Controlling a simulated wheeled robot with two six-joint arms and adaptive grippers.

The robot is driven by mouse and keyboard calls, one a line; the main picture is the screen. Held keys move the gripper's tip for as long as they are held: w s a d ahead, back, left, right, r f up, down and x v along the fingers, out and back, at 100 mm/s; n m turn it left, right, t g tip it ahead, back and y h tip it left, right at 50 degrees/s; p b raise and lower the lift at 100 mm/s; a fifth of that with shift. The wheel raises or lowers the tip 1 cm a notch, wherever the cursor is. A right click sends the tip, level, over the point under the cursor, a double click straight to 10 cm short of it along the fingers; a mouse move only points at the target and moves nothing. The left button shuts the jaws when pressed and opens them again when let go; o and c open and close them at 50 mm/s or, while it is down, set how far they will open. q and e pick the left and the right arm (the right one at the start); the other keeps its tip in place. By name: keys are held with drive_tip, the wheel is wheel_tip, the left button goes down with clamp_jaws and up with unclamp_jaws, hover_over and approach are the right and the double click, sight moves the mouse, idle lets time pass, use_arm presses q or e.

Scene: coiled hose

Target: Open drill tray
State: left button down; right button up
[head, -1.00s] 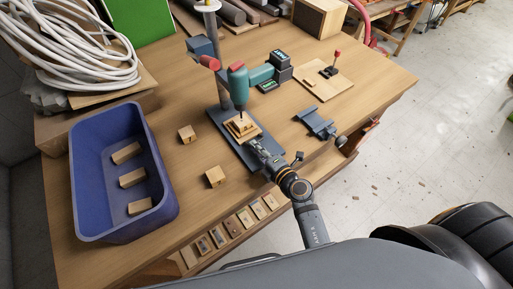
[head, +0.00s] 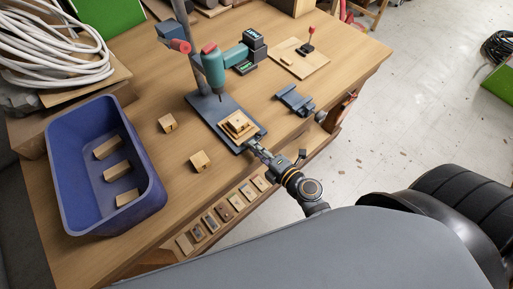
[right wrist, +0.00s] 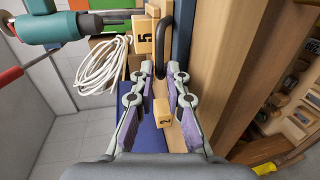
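The drill tray (head: 246,143) is a dark flat slab at the front of the drill press base (head: 205,106), with a stepped wooden block (head: 238,125) on it. It sticks out in front of the green drill (head: 213,68), so the block is clear of the bit. A dark looped handle (right wrist: 163,35) shows in the right wrist view. My left gripper is out of view.
Two small wooden blocks (head: 200,161) (head: 167,123) stand left of the press. A blue bin (head: 68,190) with more blocks is at the left. A small vise (head: 295,99) lies to the right. Numbered blocks (head: 223,211) line the bench's front side.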

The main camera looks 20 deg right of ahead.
drive_tip(key=shift+s, duration=0.2)
drive_tip(key=shift+s+d, duration=0.15)
drive_tip(key=v, duration=1.1)
drive_tip(key=shift+s+d, duration=0.2)
drive_tip(key=shift+s, duration=0.15)
drive_tip(key=s+d+f+m+g+h, duration=0.2)
drive_tip(key=d+f+m, duration=0.2)
drive_tip(key=f, duration=0.6)
drive_tip(key=s+d+f+m+g+h+b, duration=0.15)
drive_tip(key=d+f+m, duration=0.25)
drive_tip(key=f, duration=0.6)
drive_tip(key=s+d+f+m+g+h, duration=0.1)
drive_tip(key=d+f+m+g+h, duration=0.2)
drive_tip(key=f, duration=0.7)
drive_tip(key=s+f+m+g, duration=0.6)
drive_tip(key=s+f+m, duration=0.5)
drive_tip(key=s+f, duration=0.4)
drive_tip(key=shift+s+a+f, duration=0.15)
drive_tip(key=shift+s+f, duration=0.2)
drive_tip(key=shift+f, duration=0.6)
